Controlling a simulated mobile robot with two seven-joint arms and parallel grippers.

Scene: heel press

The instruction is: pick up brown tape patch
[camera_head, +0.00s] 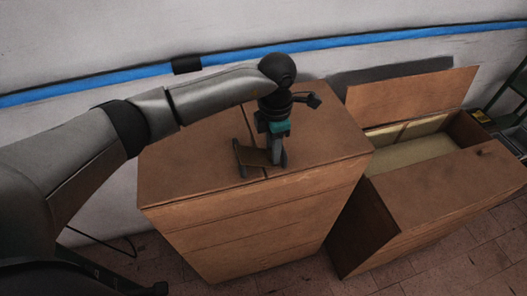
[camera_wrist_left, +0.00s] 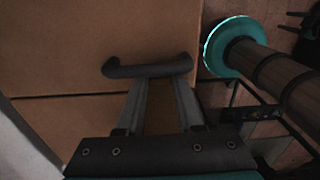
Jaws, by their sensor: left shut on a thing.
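My left gripper (camera_head: 263,160) points down at the top of the closed brown carton (camera_head: 195,170), near its middle seam. Its jaws are shut on a flat brown piece, which looks like the brown tape patch (camera_head: 254,157). The patch also shows between the grey fingers in the left wrist view (camera_wrist_left: 160,108). A dark curved bar lies across the fingertip end there and hides part of the carton top. I cannot tell whether the patch touches the carton. My right gripper is not in view.
An open carton (camera_head: 430,195) stands close on the right, with raised flaps and pale contents (camera_head: 405,143). A wall with a blue stripe (camera_head: 230,60) runs behind. A dark green frame (camera_head: 510,105) stands at the far right. The carton's left top is clear.

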